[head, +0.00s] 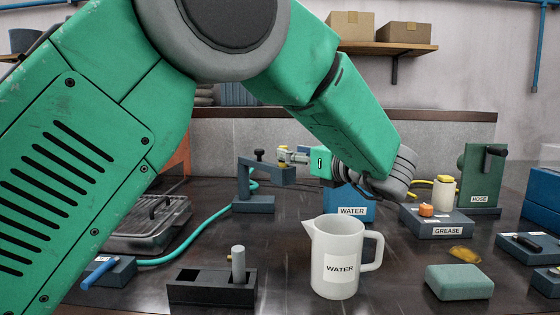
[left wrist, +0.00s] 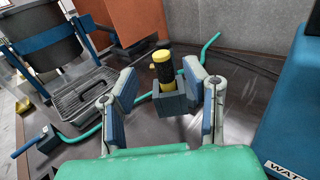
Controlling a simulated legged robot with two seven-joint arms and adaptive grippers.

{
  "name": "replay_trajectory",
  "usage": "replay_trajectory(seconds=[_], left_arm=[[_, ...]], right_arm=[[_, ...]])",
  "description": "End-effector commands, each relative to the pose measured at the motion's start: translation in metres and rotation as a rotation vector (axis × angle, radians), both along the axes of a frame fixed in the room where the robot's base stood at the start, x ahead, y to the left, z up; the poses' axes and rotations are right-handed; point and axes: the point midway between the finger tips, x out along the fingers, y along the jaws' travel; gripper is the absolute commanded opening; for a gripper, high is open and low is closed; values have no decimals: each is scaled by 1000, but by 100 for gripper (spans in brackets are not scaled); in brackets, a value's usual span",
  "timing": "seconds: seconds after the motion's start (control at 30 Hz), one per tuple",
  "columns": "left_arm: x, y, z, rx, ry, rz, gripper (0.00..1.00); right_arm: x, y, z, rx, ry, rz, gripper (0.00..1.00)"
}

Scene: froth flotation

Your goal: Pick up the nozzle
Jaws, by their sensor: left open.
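My left gripper (head: 293,157) comes from the right, level with the top of the stand. In the left wrist view its open fingers (left wrist: 160,82) lie to either side of the nozzle's line, with nothing clamped. Whether they touch it is unclear. My right gripper is out of view.
A white WATER jug (head: 334,283) stands in front, near a dark block with a grey peg (head: 238,265). A blue WATER box (head: 352,208) and GREASE block (head: 443,230) stand right.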

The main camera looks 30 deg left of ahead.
Motion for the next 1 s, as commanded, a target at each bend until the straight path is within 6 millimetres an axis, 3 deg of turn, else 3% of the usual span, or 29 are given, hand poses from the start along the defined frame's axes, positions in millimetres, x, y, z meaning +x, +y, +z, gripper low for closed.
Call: replay_trajectory(seconds=[0.17, 0.5, 0.77, 0.87, 0.9, 1.0], left_arm=[[2, 5, 2, 3, 0, -1, 41], [15, 52, 2, -6, 2, 0, 41], [16, 51, 1, 0, -1, -2, 41], [16, 49, 2, 2, -1, -3, 6], [16, 49, 2, 2, -1, -3, 0], [16, 50, 2, 1, -1, -3, 0]], right_arm=[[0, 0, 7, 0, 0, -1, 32], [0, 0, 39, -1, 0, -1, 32], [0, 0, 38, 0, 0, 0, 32], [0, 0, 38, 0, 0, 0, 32], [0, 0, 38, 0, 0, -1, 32], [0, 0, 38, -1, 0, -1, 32]])
